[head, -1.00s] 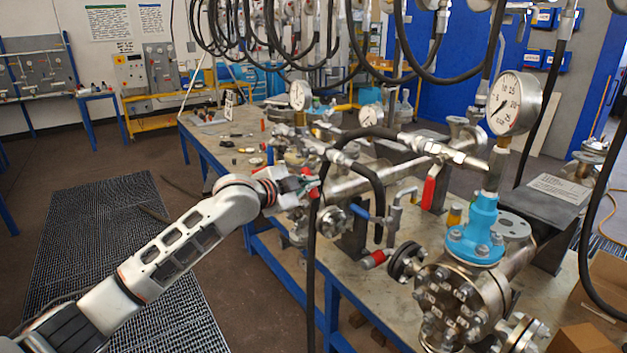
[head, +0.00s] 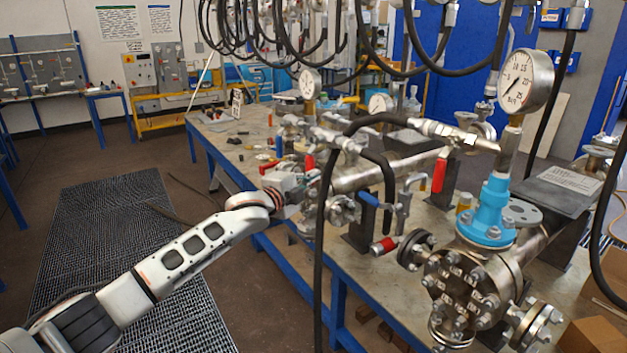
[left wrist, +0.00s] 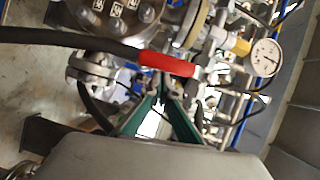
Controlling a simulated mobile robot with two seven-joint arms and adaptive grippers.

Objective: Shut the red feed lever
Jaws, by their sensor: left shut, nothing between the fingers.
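A red lever (left wrist: 167,64) lies across the left wrist view, just beyond my left fingertips, with a black hose running up to its left end. My left gripper (left wrist: 162,90) has its green-sided fingers drawn together at the tips, with nothing between them. Whether the tips touch the lever is unclear. In the head view my left gripper (head: 305,185) is small and partly lost among the pipe fittings, close to a small upright red handle (head: 310,163). Another red lever (head: 440,173) hangs down from the pipe farther right. I cannot tell for certain which is the feed lever. My right gripper is out of view.
A black hose (head: 320,260) hangs in front of the fittings beside my left gripper. A blue-handled valve (head: 368,199), a flanged vessel (head: 465,290) and a pressure gauge (head: 525,82) stand to the right.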

